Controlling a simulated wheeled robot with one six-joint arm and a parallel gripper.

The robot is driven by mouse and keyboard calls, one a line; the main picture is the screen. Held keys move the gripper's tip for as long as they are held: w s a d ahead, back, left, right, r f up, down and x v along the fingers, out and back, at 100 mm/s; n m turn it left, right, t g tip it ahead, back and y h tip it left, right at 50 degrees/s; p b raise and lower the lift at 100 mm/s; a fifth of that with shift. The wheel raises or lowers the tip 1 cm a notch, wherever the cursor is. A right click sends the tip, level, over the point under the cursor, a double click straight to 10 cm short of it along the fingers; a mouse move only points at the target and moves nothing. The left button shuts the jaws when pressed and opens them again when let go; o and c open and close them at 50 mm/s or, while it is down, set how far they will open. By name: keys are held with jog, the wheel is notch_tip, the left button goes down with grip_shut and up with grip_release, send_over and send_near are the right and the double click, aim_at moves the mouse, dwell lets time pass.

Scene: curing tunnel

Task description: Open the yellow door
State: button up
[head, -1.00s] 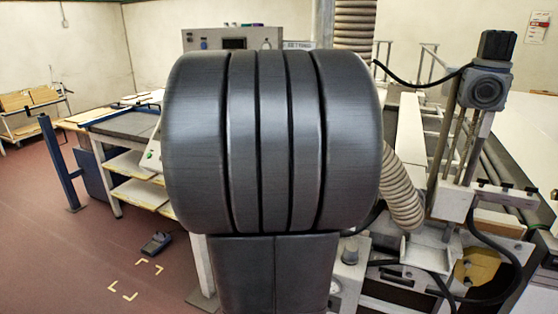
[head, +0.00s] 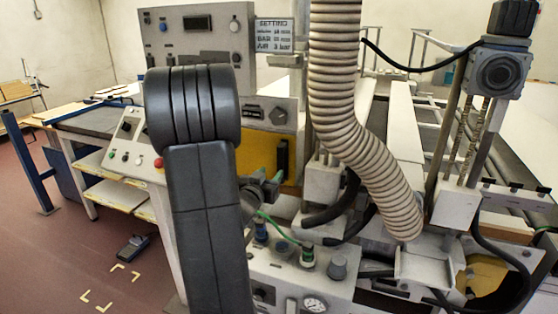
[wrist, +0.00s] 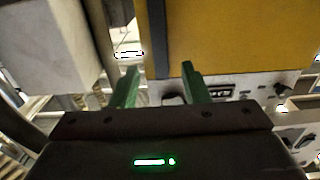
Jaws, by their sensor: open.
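The yellow door (head: 255,150) is a panel on the machine in the middle of the head view, partly hidden behind my arm. A black upright handle (head: 282,158) stands on its right part. My gripper (head: 268,177), with green fingers, is open just below and in front of the handle. In the wrist view the yellow door (wrist: 240,35) fills the upper right. A dark upright bar (wrist: 160,40) lies along its left side, lined up between the fingertips of my gripper (wrist: 160,70). I cannot tell whether the bar is within finger depth. No contact is visible.
A ribbed hose (head: 345,110) hangs to the right of the door. A sloped button console (head: 130,140) is at left. Open floor (head: 60,265) lies at the lower left.

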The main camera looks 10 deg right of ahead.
aim_at(280, 162)
jog(key=p+x, duration=0.1)
jog(key=x, duration=0.8)
jog(key=shift+d+p, duration=0.1)
jog(key=shift+p, duration=0.2)
grip_shut()
